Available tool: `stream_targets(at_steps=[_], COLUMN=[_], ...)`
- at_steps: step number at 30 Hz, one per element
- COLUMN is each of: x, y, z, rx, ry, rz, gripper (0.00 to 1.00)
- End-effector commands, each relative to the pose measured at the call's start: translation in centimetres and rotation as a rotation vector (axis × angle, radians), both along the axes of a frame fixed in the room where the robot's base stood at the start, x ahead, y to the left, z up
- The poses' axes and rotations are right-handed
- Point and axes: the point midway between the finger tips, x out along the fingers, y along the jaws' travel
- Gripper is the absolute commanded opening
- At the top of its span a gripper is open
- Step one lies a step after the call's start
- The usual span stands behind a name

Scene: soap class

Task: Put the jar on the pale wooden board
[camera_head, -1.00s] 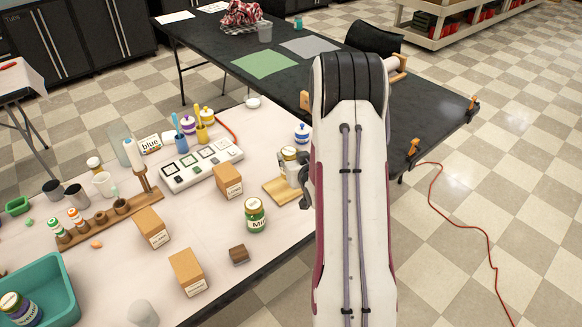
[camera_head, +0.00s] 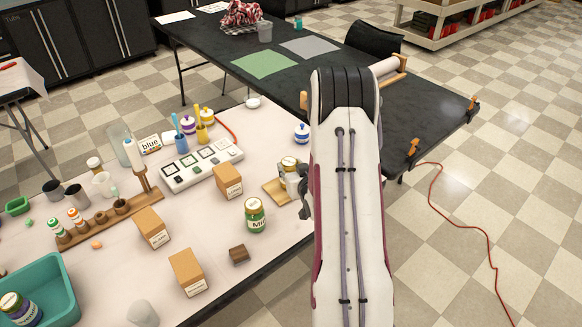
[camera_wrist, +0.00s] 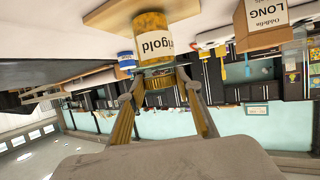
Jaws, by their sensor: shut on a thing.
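The jar (camera_head: 290,172) is yellow-gold with a white label ending in "gold" and a gold lid; it also shows in the wrist view (camera_wrist: 151,24). My gripper (camera_wrist: 157,88) is shut on it around the lid end, one finger on each side. The pale wooden board (camera_head: 272,187) lies at the table's right edge, and shows in the wrist view (camera_wrist: 108,14) at the jar's base. The jar is over the board and looks upright; I cannot tell whether its base touches. In the head view, my arm and gripper hide part of the jar and board.
A cardboard box (camera_head: 228,181) stands left of the board. A green-lidded jar (camera_head: 255,215) stands in front of it. A blue-and-white jar (camera_head: 302,133) stands behind. A white panel with square pads (camera_head: 202,165) lies farther left. The dark table (camera_head: 330,80) is beyond.

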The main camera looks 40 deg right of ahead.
Motion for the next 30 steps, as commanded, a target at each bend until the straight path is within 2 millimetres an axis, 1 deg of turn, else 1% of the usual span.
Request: stream_targets(at_steps=[8,13,14,15,16,30], x=[0.06,0.06,0.02,0.03,0.02,0.02], y=[-0.05,-0.05,-0.03,-0.03,-0.03,-0.02], z=[0.1,-0.19,-0.28,-0.25,-0.26,-0.07], rx=[-0.002,-0.001,0.0,0.0,0.0,0.0], ry=[-0.002,-0.003,-0.001,-0.001,-0.001,-0.001], rz=[0.0,0.0,0.0,0.0,0.0,0.0], gripper=[0.04,0.04,0.37,0.47,0.51,0.51])
